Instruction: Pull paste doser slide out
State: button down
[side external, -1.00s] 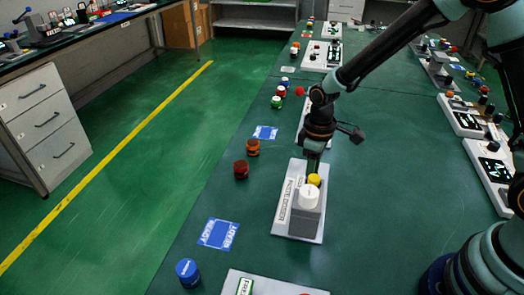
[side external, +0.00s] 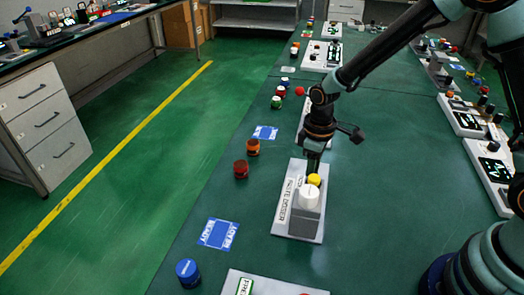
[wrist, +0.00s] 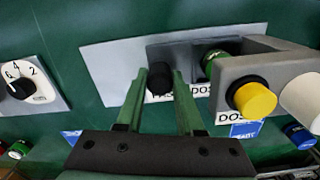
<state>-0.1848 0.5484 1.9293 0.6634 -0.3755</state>
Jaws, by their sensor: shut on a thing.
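The paste doser in the side view is a white plate (side external: 290,236) with a grey block (side external: 306,222), a white knob (side external: 308,197) and a yellow knob (side external: 314,180) on top. The wrist view shows the grey block (wrist: 225,72) with the yellow knob (wrist: 255,100) at right. A black knob (wrist: 160,84) sits on the grey slide (wrist: 180,52) to the left of the block. My gripper (wrist: 160,90) has its two green fingers shut on the black knob. In the side view my gripper (side external: 313,164) is at the doser's far end, and the black knob is hidden.
A blue-and-white card (side external: 218,234) and a blue jar (side external: 188,272) lie nearer the camera. Orange (side external: 253,147) and dark red (side external: 241,169) jars stand to the left. A dial panel (wrist: 30,85) is left in the wrist view. Bare green table lies to the doser's right.

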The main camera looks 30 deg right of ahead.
dwell(0.3)
jog(key=w+d, duration=0.6)
jog(key=w, duration=0.1)
jog(key=shift+d, duration=0.4)
jog(key=c, duration=0.5)
grip_release()
jog(key=shift+c, duration=0.2)
jog(key=shift+s, duration=0.1)
notch_tip(320, 180, up, 12)
jog(key=shift+r, duration=0.1)
